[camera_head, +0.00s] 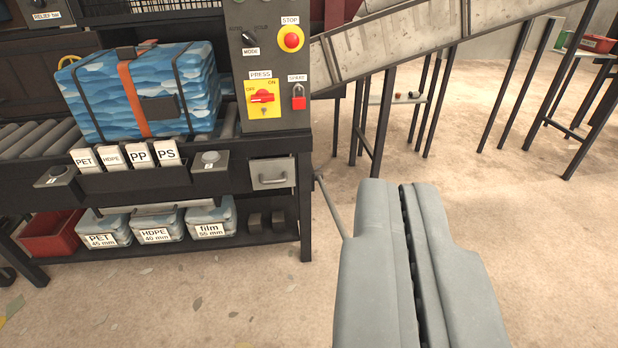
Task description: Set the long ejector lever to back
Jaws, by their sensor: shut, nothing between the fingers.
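A thin grey rod (331,206), which looks like the long ejector lever, is at the right side of the dark press frame. Its upper end is by the frame's right post, and it slants down to the right until my gripper hides the rest. I cannot tell which end is the pivot or which set position it is in. My gripper (404,192) is in the lower right of the view. Its two grey fingers are together with only a dark seam between them, and they hold nothing. The gripper overlaps the rod in the picture; I see no grip on it.
A blue strapped bale (138,92) lies on rollers (38,138). The control panel has a red STOP button (291,38) and a red PRESS switch (262,96). A sloping conveyor (390,38) on dark legs is behind. Sandy floor is open at right.

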